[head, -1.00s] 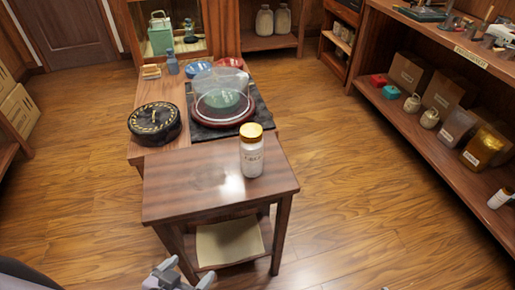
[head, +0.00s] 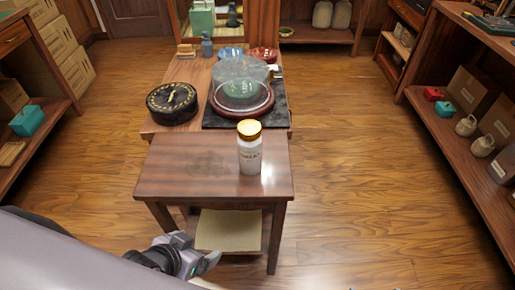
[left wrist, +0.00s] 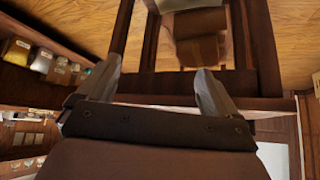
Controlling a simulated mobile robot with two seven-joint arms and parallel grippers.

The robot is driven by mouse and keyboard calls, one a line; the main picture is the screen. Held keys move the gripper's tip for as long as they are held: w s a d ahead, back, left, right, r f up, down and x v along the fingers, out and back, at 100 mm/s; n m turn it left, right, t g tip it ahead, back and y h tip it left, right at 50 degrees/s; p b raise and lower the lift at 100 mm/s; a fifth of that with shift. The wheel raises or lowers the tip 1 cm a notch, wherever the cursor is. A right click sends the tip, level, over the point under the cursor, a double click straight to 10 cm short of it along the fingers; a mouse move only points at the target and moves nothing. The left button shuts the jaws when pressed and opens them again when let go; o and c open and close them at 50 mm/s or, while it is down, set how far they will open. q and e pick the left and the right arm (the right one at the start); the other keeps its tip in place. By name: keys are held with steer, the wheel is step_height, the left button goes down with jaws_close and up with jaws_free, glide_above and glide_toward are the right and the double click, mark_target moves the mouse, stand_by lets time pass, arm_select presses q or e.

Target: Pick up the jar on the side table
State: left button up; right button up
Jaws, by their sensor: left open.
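In the left wrist view the open fingers (left wrist: 158,72) point at dark wooden framing, and the jar does not show there. My right gripper is not in view.
Behind the side table, a longer table holds a black round tin (head: 172,102), a dark tray (head: 218,121) with a clear-domed dish (head: 240,85), and bowls. A lower shelf (head: 240,255) carries a pale sheet. Shelves (head: 470,160) line the right; floor between is clear.

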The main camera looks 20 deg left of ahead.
mark_target(241, 144)
arm_select(q)
steer(key=w+d+r+m+t+h, duration=0.1)
steer(key=w+r, duration=0.3)
steer(key=w, duration=0.2)
steer(key=w+d+r+t+h, duration=0.1)
steer(key=w+r+t, duration=0.1)
steer(key=w+r, duration=0.3)
steer(key=w+r+m+t+h, duration=0.1)
steer(key=w+r, duration=0.3)
steer(key=w, duration=0.4)
steer(key=shift+d+r+m+t+h, duration=0.2)
steer(key=shift+d+m+t+h, duration=0.15)
steer(key=shift+t+h, duration=0.2)
steer(key=shift+w+d+f, duration=0.1)
steer(key=shift+w+d, duration=0.2)
steer(key=shift+w, duration=0.25)
steer(key=shift+f+x, duration=0.15)
steer(key=shift+x, duration=1.3)
steer(key=shift+f+x, duration=0.2)
steer(key=shift+x, duration=1.3)
steer(key=shift+s+d, duration=0.1)
steer(key=shift+s, duration=0.1)
steer(key=c, duration=1.2)
steer(key=shift+c, duration=0.3)
steer(key=shift+r, duration=0.15)
